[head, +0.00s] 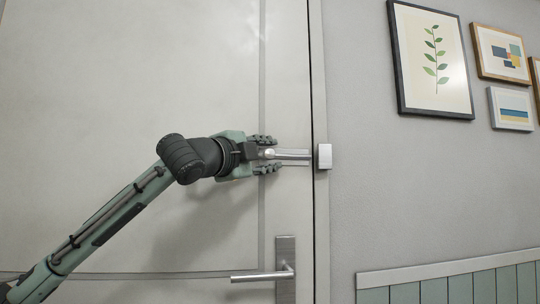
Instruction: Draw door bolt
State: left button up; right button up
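The door bolt (293,155) is a silver rod mounted sideways near the right edge of the pale door (130,80). A round knob (270,153) shows at the bolt's left end. My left gripper (268,154) is at the knob, with one finger above it and one below. The fingers are spread, with visible gaps to the knob. The gripper's palm hides what lies left of the knob. My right gripper is not in view.
A silver lever handle (264,277) on an upright plate (286,260) sits on the door below the bolt. The door frame (319,90) runs vertically on the right. Framed pictures (432,60) hang on the grey wall, above green panelling (450,284).

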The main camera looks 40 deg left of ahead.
pick_arm(q)
jog(key=shift+o, duration=0.2)
jog(key=shift+s, duration=0.1)
jog(key=s+d+f, duration=0.1)
jog(key=s, duration=1)
jog(key=shift+s+f, duration=0.35)
